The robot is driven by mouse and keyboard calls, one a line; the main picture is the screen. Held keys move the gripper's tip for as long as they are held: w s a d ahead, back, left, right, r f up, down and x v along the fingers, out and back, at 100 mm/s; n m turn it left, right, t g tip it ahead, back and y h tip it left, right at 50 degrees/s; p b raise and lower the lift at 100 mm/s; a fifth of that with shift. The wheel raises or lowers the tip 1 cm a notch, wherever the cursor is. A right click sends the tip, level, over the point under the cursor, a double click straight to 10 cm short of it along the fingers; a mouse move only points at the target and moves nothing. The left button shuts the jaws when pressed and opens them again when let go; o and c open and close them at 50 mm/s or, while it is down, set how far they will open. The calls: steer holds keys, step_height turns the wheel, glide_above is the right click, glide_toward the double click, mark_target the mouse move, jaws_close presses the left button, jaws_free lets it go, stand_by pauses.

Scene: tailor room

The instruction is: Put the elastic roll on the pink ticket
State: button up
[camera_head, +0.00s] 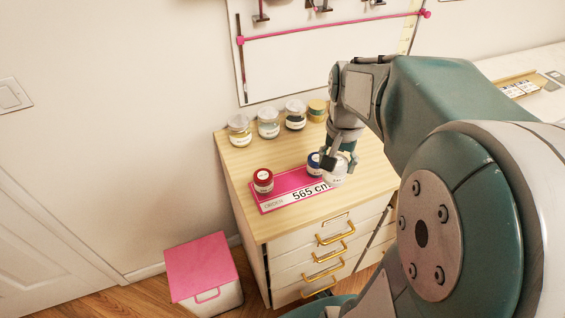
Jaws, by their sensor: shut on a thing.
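The pink ticket (273,197) lies on the wooden top of the drawer cabinet, with a white strip reading "565 cm". A red roll (263,181) stands on its left part. A blue roll (314,161) stands at its right part, partly hidden by my gripper. My gripper (339,164) points down and is shut on a whitish roll (334,176), apparently the elastic roll. This roll shows at the right end of the ticket, close to the blue roll. I cannot tell whether it touches the ticket or hangs above it.
Several labelled jars or rolls (269,124) stand in a row along the back of the cabinet top (240,163). A pink-lidded box (201,262) stands on the floor at the left. Drawers with yellow handles (335,233) face the front.

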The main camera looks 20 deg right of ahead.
steer(key=w+a+f, duration=0.1)
steer(key=w+f, duration=0.2)
steer(key=w, duration=0.1)
steer(key=w+a+f, duration=0.2)
steer(key=w+f, duration=0.1)
steer(key=w, duration=0.1)
steer(key=w+a+f, duration=0.1)
steer(key=w+f, duration=0.2)
steer(key=w, duration=0.1)
steer(key=shift+w+a+f, duration=0.25)
steer(key=shift+w+f, duration=0.05)
steer(key=shift+f, duration=0.1)
step_height(320, 180, down, 3)
steer(key=shift+f, duration=0.1)
steer(key=o, duration=1)
